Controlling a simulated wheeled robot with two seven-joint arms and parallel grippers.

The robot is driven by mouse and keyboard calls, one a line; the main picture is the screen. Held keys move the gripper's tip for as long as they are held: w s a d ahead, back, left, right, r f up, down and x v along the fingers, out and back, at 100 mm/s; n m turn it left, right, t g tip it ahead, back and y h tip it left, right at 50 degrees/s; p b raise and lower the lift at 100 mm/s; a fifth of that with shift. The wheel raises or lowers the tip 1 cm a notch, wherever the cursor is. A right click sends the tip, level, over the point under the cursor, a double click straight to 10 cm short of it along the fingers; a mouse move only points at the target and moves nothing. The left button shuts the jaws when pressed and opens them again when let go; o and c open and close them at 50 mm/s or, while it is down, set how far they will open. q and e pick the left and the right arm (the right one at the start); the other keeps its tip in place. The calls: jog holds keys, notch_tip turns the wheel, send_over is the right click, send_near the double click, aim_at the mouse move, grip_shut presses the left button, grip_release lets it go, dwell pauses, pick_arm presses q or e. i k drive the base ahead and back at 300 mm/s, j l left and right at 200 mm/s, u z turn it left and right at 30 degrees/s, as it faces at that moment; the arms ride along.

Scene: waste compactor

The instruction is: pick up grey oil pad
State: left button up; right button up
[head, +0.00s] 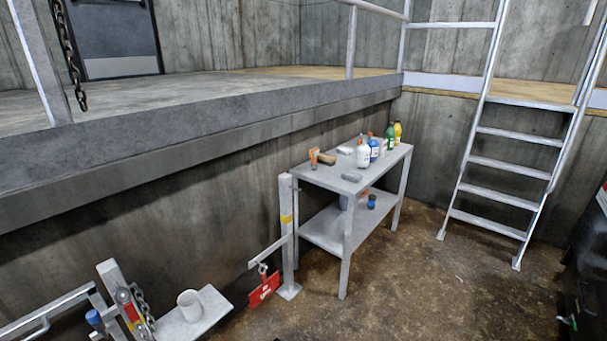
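A small grey, flattened object (352,177) lies near the front edge of the top of a grey metal table (325,178); it may be the grey oil pad, but it is too small to be sure. A paler, whitish flat item (345,150) lies farther back on the same tabletop. Neither of my grippers is in view.
The tabletop also holds an orange-and-brown tool (322,157) and several bottles, including a white one (363,155). A post (287,230) with a red tag (264,290) stands left of the table. A ladder (510,165) stands right. Brown floor (440,290) lies open in front.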

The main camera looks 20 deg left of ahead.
aim_at(351, 176)
jog(key=i+l+u, duration=0.7)
jog(key=i, duration=0.15)
jog(key=i+l+u, duration=0.35)
jog(key=l, duration=0.2)
